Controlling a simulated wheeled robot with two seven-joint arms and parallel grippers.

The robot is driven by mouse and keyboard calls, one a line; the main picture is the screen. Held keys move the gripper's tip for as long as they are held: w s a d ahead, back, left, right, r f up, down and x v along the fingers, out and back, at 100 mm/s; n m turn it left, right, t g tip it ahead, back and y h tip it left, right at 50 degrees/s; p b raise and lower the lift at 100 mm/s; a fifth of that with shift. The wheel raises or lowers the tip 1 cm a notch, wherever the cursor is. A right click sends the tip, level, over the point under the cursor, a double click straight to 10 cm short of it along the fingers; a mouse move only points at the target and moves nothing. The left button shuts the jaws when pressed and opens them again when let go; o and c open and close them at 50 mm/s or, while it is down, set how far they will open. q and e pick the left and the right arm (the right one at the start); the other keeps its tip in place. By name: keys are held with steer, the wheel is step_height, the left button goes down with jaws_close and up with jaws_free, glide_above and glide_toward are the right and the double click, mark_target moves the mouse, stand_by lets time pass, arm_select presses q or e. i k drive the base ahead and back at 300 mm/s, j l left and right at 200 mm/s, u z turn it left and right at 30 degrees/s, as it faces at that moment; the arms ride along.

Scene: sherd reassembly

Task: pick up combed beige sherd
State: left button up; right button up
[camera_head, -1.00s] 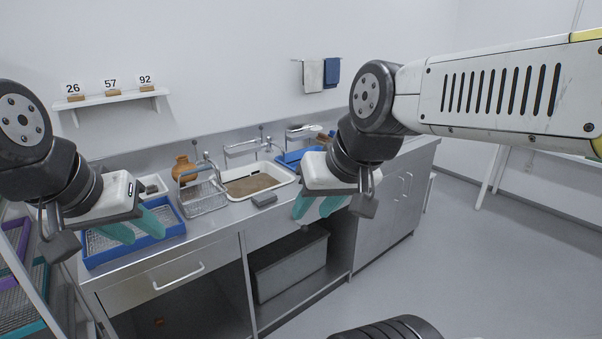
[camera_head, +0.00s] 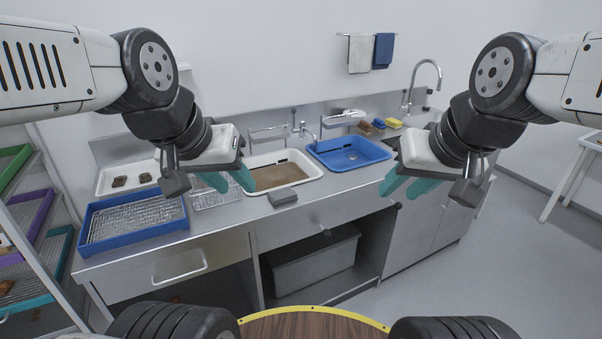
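I cannot pick out a combed beige sherd for certain. Two small brown pieces, perhaps sherds (camera_head: 120,181), lie in a white tray (camera_head: 104,183) at the counter's back left; their surface is too small to read. My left gripper (camera_head: 228,181) is over the counter in front of the brown-filled basin, with its teal fingers apart and nothing seen between them. My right gripper (camera_head: 408,187) is in front of the counter's right part, its teal fingers apart and empty.
A blue tray with a wire mesh (camera_head: 88,245) stands at the counter's left. A white basin of brown matter (camera_head: 313,165), a blue basin (camera_head: 380,155) and a grey block (camera_head: 283,197) are on the counter. A rack (camera_head: 52,165) stands left. A round wooden top (camera_head: 310,325) shows below.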

mark_target(144, 178)
steer(key=u, duration=1.35)
steer(key=i+j, duration=0.15)
steer(key=i, duration=0.25)
steer(key=i+j+u, duration=0.1)
steer(key=i, duration=0.3)
steer(key=i+j+u, duration=0.1)
steer(key=i+j, duration=0.15)
steer(key=i, duration=0.2)
